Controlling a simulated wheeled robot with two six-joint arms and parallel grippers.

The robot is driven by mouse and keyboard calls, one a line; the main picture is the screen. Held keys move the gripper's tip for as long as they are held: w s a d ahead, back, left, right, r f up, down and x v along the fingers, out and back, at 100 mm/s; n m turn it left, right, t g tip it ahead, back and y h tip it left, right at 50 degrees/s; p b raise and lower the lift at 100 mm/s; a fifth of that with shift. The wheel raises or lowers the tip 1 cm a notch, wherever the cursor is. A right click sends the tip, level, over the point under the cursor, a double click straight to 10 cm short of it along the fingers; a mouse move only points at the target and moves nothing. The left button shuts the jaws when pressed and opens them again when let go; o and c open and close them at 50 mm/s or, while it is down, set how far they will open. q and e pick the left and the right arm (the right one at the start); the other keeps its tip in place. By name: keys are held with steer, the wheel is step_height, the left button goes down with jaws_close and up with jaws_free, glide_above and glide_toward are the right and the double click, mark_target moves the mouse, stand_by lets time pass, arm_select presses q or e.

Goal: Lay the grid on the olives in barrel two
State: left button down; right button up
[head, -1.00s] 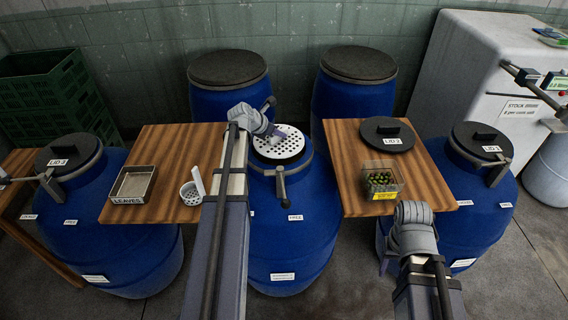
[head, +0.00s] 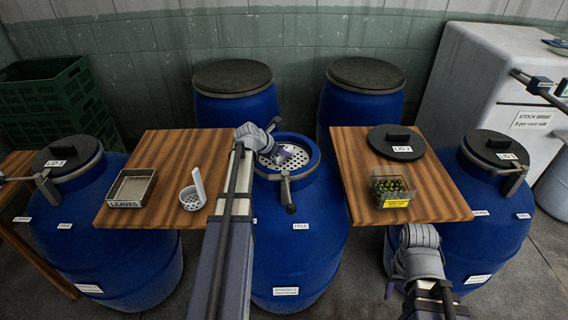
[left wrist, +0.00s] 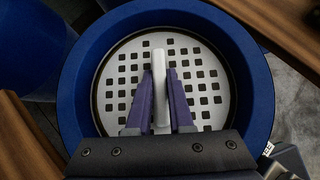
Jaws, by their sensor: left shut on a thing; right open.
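The grid (left wrist: 203,72) is a round white plate with square holes and an upright white handle. In the left wrist view it sits inside the mouth of the open blue middle barrel (left wrist: 255,75), with a dark ring of gap around it. My left gripper (left wrist: 161,75) is shut on the grid's handle. In the head view the grid (head: 291,162) is partly hidden by my left gripper (head: 280,155) and lies below the barrel's rim. The olives in this barrel are hidden. My right gripper is open at the bottom right, its fingers mostly hidden by its arm.
The black lid 2 (head: 396,139) and a box of olives (head: 392,188) are on the right wooden board (head: 435,200). A leaves tray (head: 131,186) and a white strainer cup (head: 193,198) are on the left board. Lidded barrels stand either side and behind.

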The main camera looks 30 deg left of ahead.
mark_target(284, 159)
arm_select(q)
steer(key=shift+f+b, duration=1.5)
steer(key=shift+f, duration=0.3)
steer(key=shift+f, duration=0.1)
steer(key=c, duration=0.8)
jaws_free()
steer(key=shift+s+r, duration=0.1)
steer(key=shift+r, duration=0.3)
steer(key=p+v, duration=0.7)
steer(key=v, duration=0.3)
steer(key=shift+r+p, duration=0.15)
steer(key=shift+p, duration=0.25)
steer(key=shift+s+a+r+p, duration=0.15)
steer(key=shift+s+r+p, duration=0.25)
steer(key=shift+s, duration=0.2)
steer(key=shift+f, duration=0.1)
